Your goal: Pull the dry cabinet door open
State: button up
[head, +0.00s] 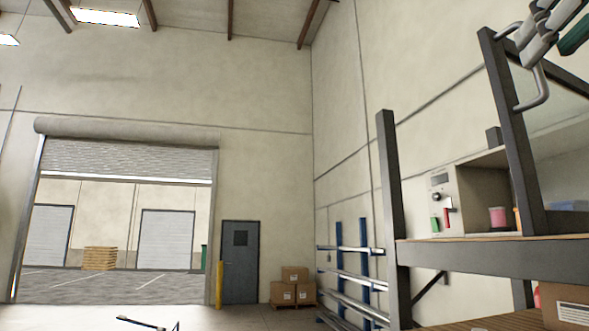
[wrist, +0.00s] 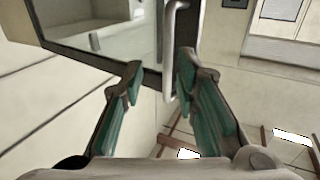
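The dry cabinet (head: 444,205) stands on a shelf at the right of the head view. Its dark-framed glass door (head: 512,135) stands ajar, with the interior showing past its left edge. The door also fills the upper left of the wrist view (wrist: 85,58). The pale bar handle (head: 541,92) is on the door's front. In the wrist view the handle (wrist: 169,50) shows between the two teal-padded fingers, nearer the right one. My gripper (wrist: 158,75) is open around it; contact is unclear. In the head view my gripper is partly cut off at the top right.
A pink cup (head: 497,216) stands inside the cabinet. A dark upright post (head: 393,215) rises left of the cabinet. A cardboard box (head: 567,305) sits on the lower shelf.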

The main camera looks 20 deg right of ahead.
jog(key=v, duration=0.9)
jog(key=shift+s+a, duration=0.2)
jog(key=w+a+f+n+g+y+b, duration=0.15)
jog(key=w+f+y, duration=0.25)
jog(key=w+f, duration=0.8)
jog(key=w+a+f+n+g+y, duration=0.2)
jog(key=w+f+n+y, duration=0.1)
jog(key=w+f, duration=0.95)
jog(key=a+f+n+g+y, duration=0.1)
jog(key=a+f+g, duration=0.2)
jog(key=f, duration=1.1)
jog(key=a+f+n+g+y, duration=0.1)
jog(key=a+f, duration=0.4)
jog(key=f, duration=0.9)
jog(key=shift+s+a+f+g+y+b, duration=0.2)
jog(key=shift+s+a+g+y+b, duration=0.25)
jog(key=shift+g, duration=0.5)
jog(key=shift+d, duration=0.15)
